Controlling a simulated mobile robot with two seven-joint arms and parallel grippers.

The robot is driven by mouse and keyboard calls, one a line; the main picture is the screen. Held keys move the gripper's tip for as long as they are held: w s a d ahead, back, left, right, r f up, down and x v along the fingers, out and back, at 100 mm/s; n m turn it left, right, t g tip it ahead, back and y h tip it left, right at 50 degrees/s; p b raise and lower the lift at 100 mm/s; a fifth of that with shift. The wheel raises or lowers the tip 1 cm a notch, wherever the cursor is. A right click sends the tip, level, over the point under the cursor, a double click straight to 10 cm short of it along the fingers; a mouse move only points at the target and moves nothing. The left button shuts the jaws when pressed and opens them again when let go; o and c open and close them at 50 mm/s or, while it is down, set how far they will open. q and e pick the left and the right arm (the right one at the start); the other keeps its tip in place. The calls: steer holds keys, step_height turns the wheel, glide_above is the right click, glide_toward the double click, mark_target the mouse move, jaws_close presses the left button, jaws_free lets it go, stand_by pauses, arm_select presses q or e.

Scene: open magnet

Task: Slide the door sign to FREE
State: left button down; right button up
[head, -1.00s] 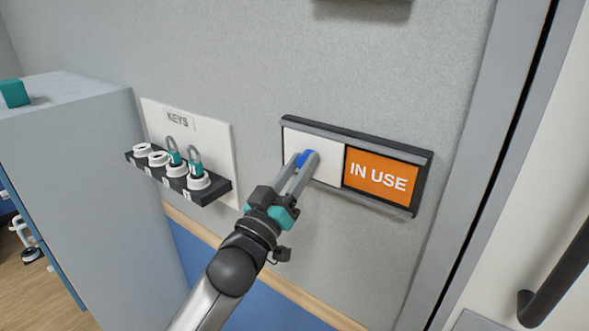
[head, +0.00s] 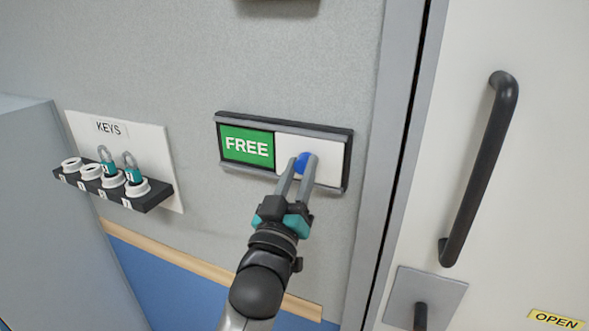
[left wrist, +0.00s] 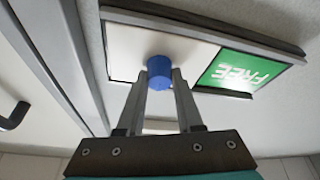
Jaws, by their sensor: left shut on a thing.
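The door sign (head: 222,166) is a dark-framed panel on the grey wall. Its white slider (head: 328,150) covers the right half, and the green FREE field (head: 247,146) shows on the left. My left gripper (head: 303,163) is shut on the blue knob (head: 302,161) of the slider. In the left wrist view the blue knob (left wrist: 160,72) sits between the two fingers, with the white slider (left wrist: 130,45) behind it and the green field (left wrist: 240,70) to the right, upside down. My right gripper is not in view.
A KEYS board (head: 150,140) with a dark rack and small teal-tagged padlocks hangs left of the sign. A door with a long dark handle (head: 480,170) stands to the right, beyond a grey frame (head: 385,170). A grey cabinet (head: 50,230) stands at left.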

arm_select(q)
steer(key=c, duration=1)
jaws_free()
steer(key=shift+d+f, duration=0.1)
steer(key=shift+d, duration=0.1)
steer(key=o, duration=0.4)
steer(key=shift+d, duration=0.15)
steer(key=shift+o, duration=0.2)
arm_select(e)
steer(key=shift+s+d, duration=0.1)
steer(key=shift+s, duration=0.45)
arm_select(q)
steer(key=b+v, duration=0.3)
steer(key=v, duration=1.2)
steer(key=shift+s+a+b, duration=0.15)
steer(key=shift+a+b, duration=0.05)
steer(key=shift+b, duration=0.15)
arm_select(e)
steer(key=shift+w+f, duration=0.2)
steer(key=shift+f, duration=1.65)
